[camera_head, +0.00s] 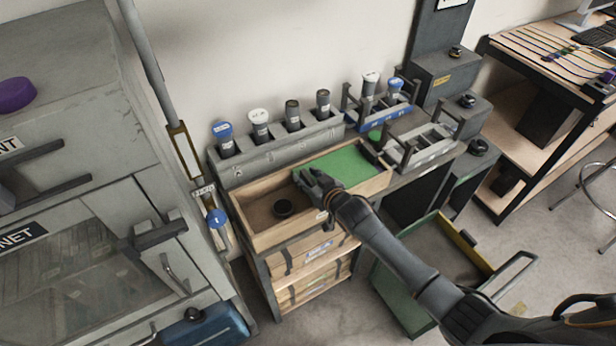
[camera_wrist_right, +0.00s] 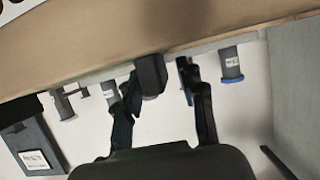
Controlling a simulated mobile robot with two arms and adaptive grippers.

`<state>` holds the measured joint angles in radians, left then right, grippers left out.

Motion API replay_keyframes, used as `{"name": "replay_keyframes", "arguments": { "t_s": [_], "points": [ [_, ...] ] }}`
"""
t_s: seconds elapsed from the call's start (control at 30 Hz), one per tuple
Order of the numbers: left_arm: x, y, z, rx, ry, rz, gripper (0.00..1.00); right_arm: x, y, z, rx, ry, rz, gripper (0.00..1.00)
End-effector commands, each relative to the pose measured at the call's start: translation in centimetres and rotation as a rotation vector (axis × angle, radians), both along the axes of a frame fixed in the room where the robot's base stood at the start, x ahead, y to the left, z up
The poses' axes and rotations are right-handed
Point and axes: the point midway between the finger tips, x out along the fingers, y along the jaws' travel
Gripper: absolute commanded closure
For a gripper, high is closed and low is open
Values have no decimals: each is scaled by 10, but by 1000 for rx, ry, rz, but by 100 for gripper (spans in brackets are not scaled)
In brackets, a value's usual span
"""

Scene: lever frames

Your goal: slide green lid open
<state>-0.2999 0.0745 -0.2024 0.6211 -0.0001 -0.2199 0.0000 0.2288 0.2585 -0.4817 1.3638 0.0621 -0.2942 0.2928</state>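The green lid (camera_head: 345,164) covers the right part of an open-topped wooden box (camera_head: 242,226); the left part of the box is uncovered. My right gripper (camera_head: 308,178) is over the box at the lid's left edge, its arm coming in from the lower right. In the right wrist view the two fingers (camera_wrist_right: 160,78) are spread apart, with a dark block (camera_wrist_right: 151,76) between them, nearer the left finger. I cannot tell whether the block is part of the lid or whether a finger touches it. My left gripper is not in view.
A round black object (camera_head: 283,208) lies in the uncovered part of the box. A grey rack (camera_head: 275,153) with several capped bottles stands behind, and a metal frame (camera_head: 425,147) stands to the right. A grey cabinet (camera_head: 80,130) is at left. An open green drawer (camera_head: 400,295) lies below.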

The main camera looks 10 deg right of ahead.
Motion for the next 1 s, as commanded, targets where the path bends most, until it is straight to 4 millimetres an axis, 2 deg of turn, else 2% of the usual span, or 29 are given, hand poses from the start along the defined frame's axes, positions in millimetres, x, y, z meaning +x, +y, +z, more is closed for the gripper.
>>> {"name": "replay_keyframes", "arguments": {
  "t_s": [0.07,0.27,0.7,0.83,1.0],
  "points": [
    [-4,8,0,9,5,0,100,-1,0,0,0,0,0,60],
    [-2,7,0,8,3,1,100,-16,-5,5,0,1,0,60],
    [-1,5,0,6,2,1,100,-89,-29,37,-1,2,0,60],
    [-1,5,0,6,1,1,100,-101,-33,43,0,1,0,60],
    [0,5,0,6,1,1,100,-106,-35,45,-1,1,0,60]
  ]
}}
